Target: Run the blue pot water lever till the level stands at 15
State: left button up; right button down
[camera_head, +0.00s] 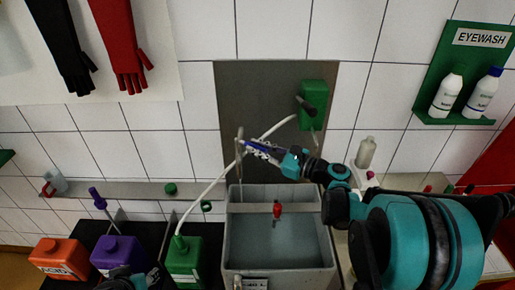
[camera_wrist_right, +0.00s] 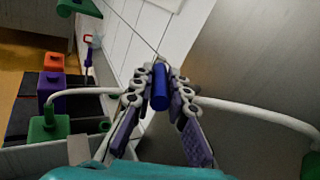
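A grey pot (camera_head: 232,262) holds pale water (camera_head: 278,248) in the middle of the head view. A metal spout (camera_head: 239,165) rises at its left rear. My right gripper (camera_head: 257,149) is beside the spout, above the pot's back edge. In the right wrist view, a blue lever handle (camera_wrist_right: 160,90) lies between the fingertips, which close against both sides of it. A small display (camera_head: 255,284) sits at the pot's front; its figures are too small to read. A dark and teal part, likely my left gripper (camera_head: 125,279), shows at the lower left, its fingers unclear.
A red handle (camera_head: 277,209) stands on the pot's rear bar. Orange (camera_head: 58,257), purple (camera_head: 118,254) and green (camera_head: 184,258) containers stand left of it. A white hose (camera_head: 215,180) runs from the green one to a green wall box (camera_head: 315,97). A narrow shelf (camera_head: 130,190) lines the wall.

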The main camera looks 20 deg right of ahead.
jog(key=shift+w+d+n+g+y, duration=0.4)
jog(key=shift+w+n+g+y, duration=0.05)
jog(key=shift+n+g+y, duration=0.35)
jog(key=shift+w+d+n+g+y, duration=0.1)
jog(key=shift+w+n+g+y, duration=0.05)
jog(key=shift+n+g+y, duration=0.4)
jog(key=c, duration=1.5)
grip_release()
